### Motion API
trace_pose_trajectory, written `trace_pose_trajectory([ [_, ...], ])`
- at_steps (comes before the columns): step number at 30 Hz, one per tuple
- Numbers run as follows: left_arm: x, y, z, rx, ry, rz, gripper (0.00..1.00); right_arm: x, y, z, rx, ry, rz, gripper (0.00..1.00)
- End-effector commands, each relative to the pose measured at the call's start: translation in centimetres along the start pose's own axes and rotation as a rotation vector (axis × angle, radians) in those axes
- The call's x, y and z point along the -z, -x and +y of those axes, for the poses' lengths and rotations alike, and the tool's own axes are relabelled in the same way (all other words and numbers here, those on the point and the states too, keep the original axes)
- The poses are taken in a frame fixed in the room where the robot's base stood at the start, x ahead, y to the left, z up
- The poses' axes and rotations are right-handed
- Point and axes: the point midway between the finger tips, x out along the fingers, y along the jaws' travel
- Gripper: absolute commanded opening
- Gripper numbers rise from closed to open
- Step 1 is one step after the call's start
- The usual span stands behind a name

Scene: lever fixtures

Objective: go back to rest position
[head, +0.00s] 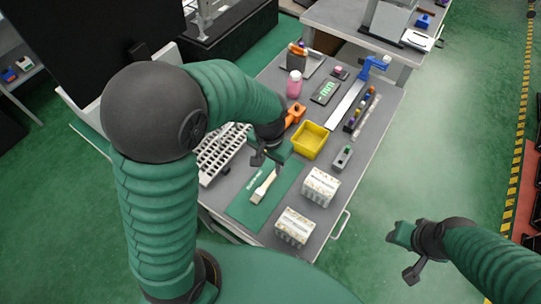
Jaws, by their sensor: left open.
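My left gripper (268,160) is open above the workbench (232,182), near the back edge of a green mat (243,208). Its arm comes in from the left and bends over the bench. A brush with a pale handle (263,187) lies on the mat just below the gripper; I see nothing held in the jaws. My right gripper (402,258) hangs over the open green floor, to the right of the bench and apart from it.
A yellow bin (310,140), a small grey fixture (343,158) and two patterned boxes (320,187) (295,227) stand right of my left gripper. A white rack (219,153) lies left. A pink bottle (294,84) and blue-handled tool (372,66) are farther back.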

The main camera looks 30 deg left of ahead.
Motion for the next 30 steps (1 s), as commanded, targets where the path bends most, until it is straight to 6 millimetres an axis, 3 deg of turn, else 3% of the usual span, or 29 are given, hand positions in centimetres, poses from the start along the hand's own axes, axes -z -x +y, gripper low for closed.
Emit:
trace_pose_trajectory([
  [3,0.1,1.9,0.0,0.0,0.0,0.002,0.43,0.1,0.3,0.0,0.0,0.0,0.0,0.39],
  [6,0.1,2.5,-0.1,-0.001,0.001,0.001,0.43,0.1,0.3,0.0,0.0,0.0,0.0,0.39],
  [11,-0.3,2.5,-0.1,0.0,0.008,0.008,0.43,0.1,0.3,0.0,0.0,0.0,0.0,0.39],
  [19,-6.0,1.9,0.0,0.009,0.133,0.179,0.43,0.1,0.3,0.0,0.0,0.0,0.0,0.39],
  [30,-6.3,1.8,0.0,0.01,0.141,0.187,0.43,0.1,0.3,0.0,0.0,0.0,0.0,0.39],
])
